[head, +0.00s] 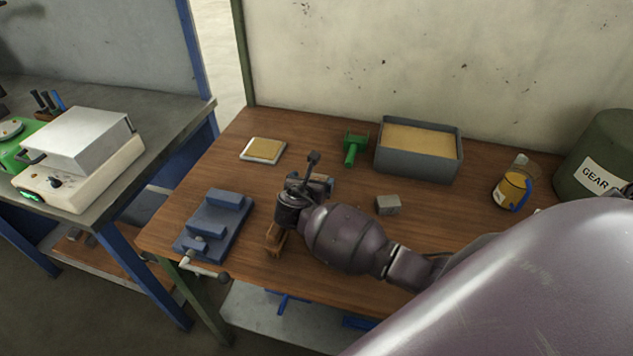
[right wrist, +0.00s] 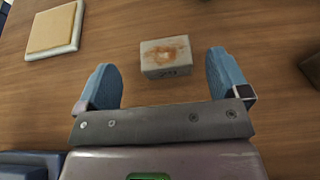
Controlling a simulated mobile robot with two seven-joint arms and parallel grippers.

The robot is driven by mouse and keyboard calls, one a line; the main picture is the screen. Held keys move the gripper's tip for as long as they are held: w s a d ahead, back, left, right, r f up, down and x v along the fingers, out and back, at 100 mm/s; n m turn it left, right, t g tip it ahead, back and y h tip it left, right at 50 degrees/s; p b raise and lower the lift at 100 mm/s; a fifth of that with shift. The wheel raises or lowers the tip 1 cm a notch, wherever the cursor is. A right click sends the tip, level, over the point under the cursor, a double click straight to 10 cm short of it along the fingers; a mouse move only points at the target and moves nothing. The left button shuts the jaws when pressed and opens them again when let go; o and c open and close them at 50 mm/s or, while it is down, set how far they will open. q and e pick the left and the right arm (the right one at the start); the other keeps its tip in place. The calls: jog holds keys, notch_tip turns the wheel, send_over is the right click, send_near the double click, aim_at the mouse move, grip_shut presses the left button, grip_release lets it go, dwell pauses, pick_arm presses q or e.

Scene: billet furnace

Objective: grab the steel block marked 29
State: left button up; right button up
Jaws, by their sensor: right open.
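The steel block marked 29 (right wrist: 165,58) lies on the wooden bench in the right wrist view. It is grey with a rusty patch on top, and the number on its near side looks like 29. My right gripper (right wrist: 174,85) is open, its two blue fingers apart, with the block just beyond and between the fingertips, not gripped. In the head view my right gripper (head: 303,184) is over the bench, and the block there seems partly hidden beside it. My left gripper is not in view.
Another grey block (head: 388,204) sits to the right. A blue vise (head: 213,225), a pad on a pale tile (head: 264,150), a green tool (head: 354,147), a grey sand-coloured-filled box (head: 418,165) and a yellow jug (head: 512,189) stand around. A wooden item (head: 274,240) lies below the gripper.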

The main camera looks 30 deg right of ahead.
aim_at(318, 178)
jog(key=x, duration=0.5)
jog(key=shift+s+f, duration=0.3)
jog(key=shift+f, duration=0.05)
jog(key=shift+r, duration=0.1)
jog(key=c, duration=1.4)
